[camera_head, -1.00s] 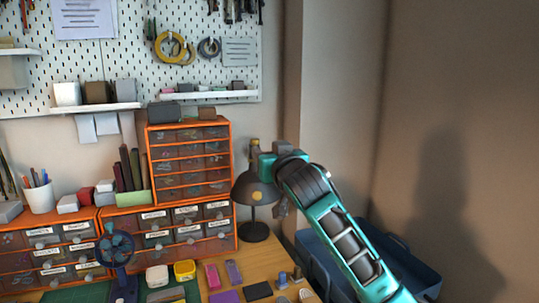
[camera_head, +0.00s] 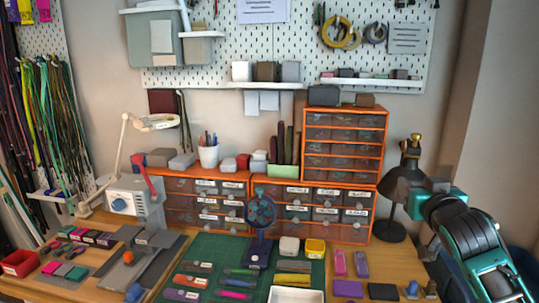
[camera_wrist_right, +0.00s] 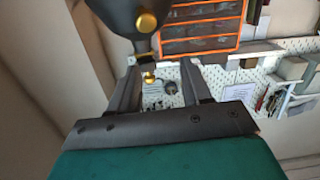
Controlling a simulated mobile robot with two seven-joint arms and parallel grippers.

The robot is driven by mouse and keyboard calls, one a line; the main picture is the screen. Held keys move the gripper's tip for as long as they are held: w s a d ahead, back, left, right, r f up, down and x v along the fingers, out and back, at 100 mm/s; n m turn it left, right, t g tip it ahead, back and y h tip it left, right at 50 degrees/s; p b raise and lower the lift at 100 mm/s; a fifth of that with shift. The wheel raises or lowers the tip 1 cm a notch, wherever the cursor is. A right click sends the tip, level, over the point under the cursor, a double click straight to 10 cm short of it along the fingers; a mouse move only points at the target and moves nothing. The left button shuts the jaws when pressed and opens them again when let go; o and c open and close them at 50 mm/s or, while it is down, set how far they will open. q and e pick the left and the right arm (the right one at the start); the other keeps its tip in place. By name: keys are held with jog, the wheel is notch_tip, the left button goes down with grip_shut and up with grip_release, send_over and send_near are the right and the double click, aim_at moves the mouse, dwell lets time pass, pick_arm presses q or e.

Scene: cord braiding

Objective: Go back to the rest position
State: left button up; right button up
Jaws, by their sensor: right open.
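My right arm comes in from the right edge of the head view, and its gripper (camera_head: 428,186) is in front of the desk lamp at the right end of the workbench. In the right wrist view the two dark fingers of the right gripper (camera_wrist_right: 163,64) are spread apart with nothing between them. The dark lamp (camera_head: 402,187) with brass-coloured knobs shows close to the fingers in the wrist view (camera_wrist_right: 122,14). I cannot tell whether they touch. My left gripper is in neither current view.
An orange drawer cabinet (camera_head: 345,148) stands left of the lamp. Hanging cords (camera_head: 40,110) are at the far left. A pegboard (camera_head: 280,50) covers the back wall.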

jog(key=s+a+f+n+g+y, duration=0.1)
jog(key=s+a+f, duration=0.2)
jog(key=f, duration=0.5)
jog(key=s+a+f+n+g+y, duration=0.1)
jog(key=s+a+f, duration=0.25)
jog(key=f, duration=0.35)
jog(key=s+a+f+n+g+y, duration=0.1)
jog(key=s+a+f+y, duration=0.2)
jog(key=f, duration=0.5)
jog(key=s+a+f+g, duration=0.1)
jog(key=s+a+f, duration=0.1)
jog(key=s+f, duration=0.2)
jog(key=s+a+f+g, duration=0.1)
jog(key=s+f, duration=0.3)
jog(key=s, duration=0.4)
jog(key=s+a+f+n, duration=0.1)
jog(key=s+a+f, duration=0.3)
jog(key=s+f, duration=0.1)
jog(key=shift+s+g, duration=0.4)
jog(key=shift+s, duration=0.25)
